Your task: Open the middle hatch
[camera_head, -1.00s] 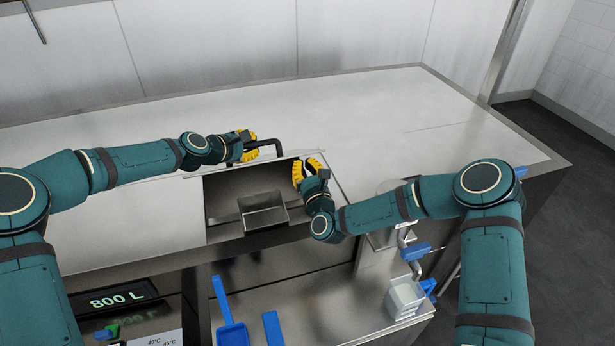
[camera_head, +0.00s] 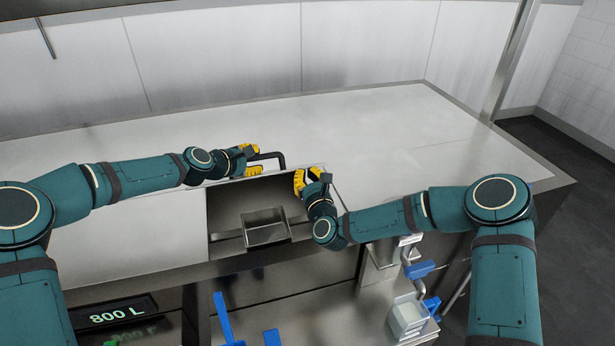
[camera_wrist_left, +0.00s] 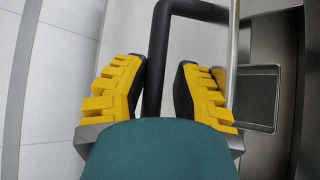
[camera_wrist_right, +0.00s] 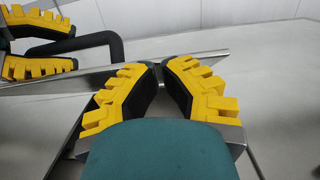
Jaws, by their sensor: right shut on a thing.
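The middle hatch lid (camera_wrist_left: 205,40) is raised at the back of a rectangular opening (camera_head: 230,200) in the white counter. Its black bar handle (camera_head: 270,155) also shows in the left wrist view (camera_wrist_left: 157,50). My left gripper (camera_head: 252,160) is open, with its yellow fingers (camera_wrist_left: 150,75) on either side of the handle bar and gaps beside it. My right gripper (camera_head: 307,180) is shut on the lid's metal edge near the right corner. Its fingertips (camera_wrist_right: 161,68) nearly meet at that edge (camera_wrist_right: 205,57); the exact contact is partly hidden by the fingers.
A metal tray (camera_head: 266,228) sits inside the opening. The counter top (camera_head: 400,130) behind and right is clear. Below the front are blue tools (camera_head: 224,318), a blue-handled fitting (camera_head: 420,268) and white containers (camera_head: 408,318). An 800 L display (camera_head: 115,314) is at lower left.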

